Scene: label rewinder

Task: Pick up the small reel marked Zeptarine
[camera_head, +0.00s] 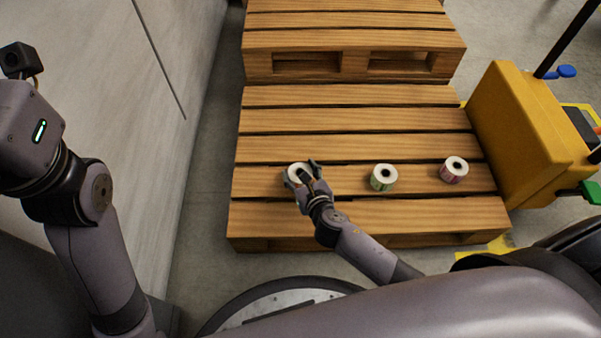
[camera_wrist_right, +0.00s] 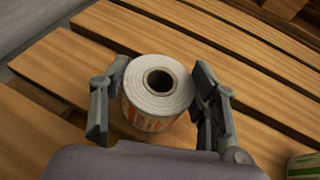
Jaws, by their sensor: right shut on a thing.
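Three small label reels stand on the wooden pallet (camera_head: 340,122). The left reel (camera_head: 293,169) is white with an orange-printed side, seen in the right wrist view (camera_wrist_right: 157,92). My right gripper (camera_head: 305,173) is shut on this reel, one finger on each side of it. The middle reel (camera_head: 383,178) has a green printed side, and its edge shows at the right of the wrist view (camera_wrist_right: 304,166). The right reel (camera_head: 454,170) has a pink-red side. No name is readable on any reel. My left arm is at the left; its gripper is out of the picture.
A second pallet (camera_head: 350,40) lies behind the first. A yellow machine (camera_head: 513,135) with blue and green handles stands at the right. A pale wall or panel (camera_head: 130,95) runs along the left. The boards behind the reels are clear.

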